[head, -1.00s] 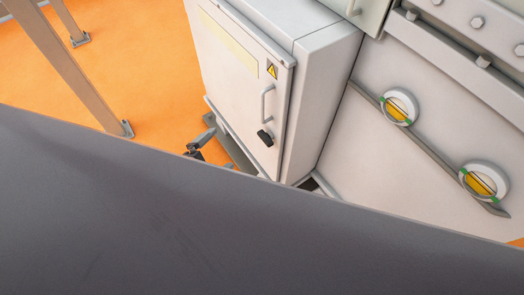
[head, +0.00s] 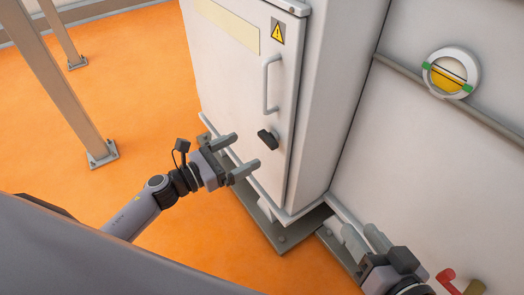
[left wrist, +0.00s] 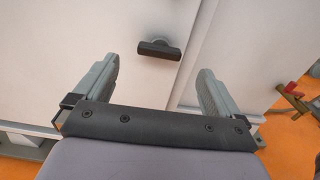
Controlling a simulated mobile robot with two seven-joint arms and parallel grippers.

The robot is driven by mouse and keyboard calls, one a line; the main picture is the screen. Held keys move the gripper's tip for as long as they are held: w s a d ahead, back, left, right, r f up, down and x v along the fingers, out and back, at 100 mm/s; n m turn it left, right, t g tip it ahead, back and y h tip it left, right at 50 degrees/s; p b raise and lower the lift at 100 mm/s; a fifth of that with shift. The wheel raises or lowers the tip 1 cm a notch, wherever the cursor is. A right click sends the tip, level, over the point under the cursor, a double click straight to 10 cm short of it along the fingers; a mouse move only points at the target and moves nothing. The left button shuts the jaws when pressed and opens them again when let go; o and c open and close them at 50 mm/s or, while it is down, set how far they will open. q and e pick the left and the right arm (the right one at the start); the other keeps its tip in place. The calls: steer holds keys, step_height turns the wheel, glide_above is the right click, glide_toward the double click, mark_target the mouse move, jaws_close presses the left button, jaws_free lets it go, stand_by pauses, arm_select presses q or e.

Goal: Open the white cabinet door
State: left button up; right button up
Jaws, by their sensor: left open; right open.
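The white cabinet door (head: 232,85) is shut in the head view, with a pale label strip and a yellow warning sign. A grey bar handle (head: 266,83) stands upright near its right edge. A black latch knob (head: 267,139) sits below the handle; it also shows in the left wrist view (left wrist: 158,49), ahead of the fingers. My left gripper (head: 242,156) is open and empty, below and left of the knob, apart from it. My right gripper (head: 362,239) is open and empty, low at the right, beside the cabinet base.
A large panel (head: 430,150) with a yellow round gauge (head: 452,72) stands right of the cabinet. A red lever (head: 447,281) shows at the bottom right. Grey posts (head: 62,90) stand on the orange floor (head: 150,110) at left, with free floor between them and the cabinet.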

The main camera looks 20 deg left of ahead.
mark_target(264, 140)
arm_select(q)
steer(key=shift+b+x, duration=0.4)
steer(key=shift+x, duration=3.15)
arm_select(e)
steer(key=shift+d+t, duration=0.3)
arm_select(q)
steer(key=c, duration=1.5)
